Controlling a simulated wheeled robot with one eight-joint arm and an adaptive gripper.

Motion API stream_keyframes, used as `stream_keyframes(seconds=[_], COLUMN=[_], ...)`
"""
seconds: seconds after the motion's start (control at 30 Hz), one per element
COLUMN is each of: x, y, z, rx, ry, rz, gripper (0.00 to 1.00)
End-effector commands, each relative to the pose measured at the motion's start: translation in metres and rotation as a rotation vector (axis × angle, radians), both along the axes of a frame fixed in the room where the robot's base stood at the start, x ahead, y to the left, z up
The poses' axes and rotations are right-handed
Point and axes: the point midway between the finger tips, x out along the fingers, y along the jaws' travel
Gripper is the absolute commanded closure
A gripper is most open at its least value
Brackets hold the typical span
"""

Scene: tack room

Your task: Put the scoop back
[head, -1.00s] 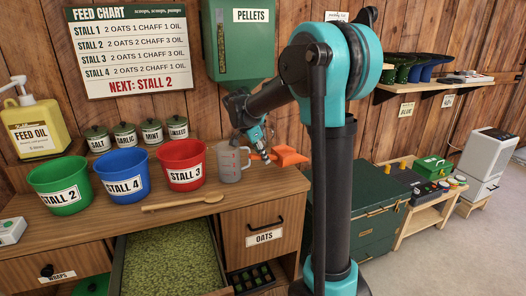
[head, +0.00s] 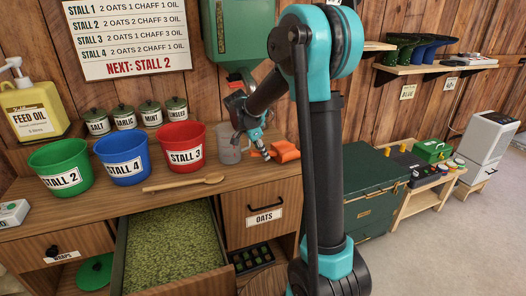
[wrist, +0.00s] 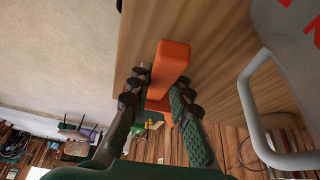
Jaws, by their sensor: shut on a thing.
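The orange scoop (head: 287,151) is at the right end of the wooden counter, just right of the clear measuring jug (head: 228,148). My gripper (head: 265,152) is shut on it, pointing down. In the wrist view the orange scoop (wrist: 173,62) shows between and beyond my two fingers (wrist: 160,98), over the counter's wood near its edge. I cannot tell whether the scoop touches the counter. Part of it is hidden behind the fingers.
An open drawer of green feed (head: 170,245) juts out below the counter. The oats drawer (head: 264,217) is shut. A green chest (head: 365,200) is to the right.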

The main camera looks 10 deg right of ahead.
Motion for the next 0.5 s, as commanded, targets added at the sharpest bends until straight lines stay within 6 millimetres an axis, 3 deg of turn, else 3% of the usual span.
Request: stream_keyframes(seconds=[0.2,0.23,0.4,0.5], x=[0.0001,0.0001,0.0001,0.0001], y=[0.0000,0.0000,0.0000,0.0000], z=[-0.0002,-0.0001,-0.0001,-0.0001], rx=[0.000,0.000,0.000,0.000], ry=[0.000,0.000,0.000,0.000], rz=[0.000,0.000,0.000,0.000], gripper=[1.00,0.80,0.59,0.57])
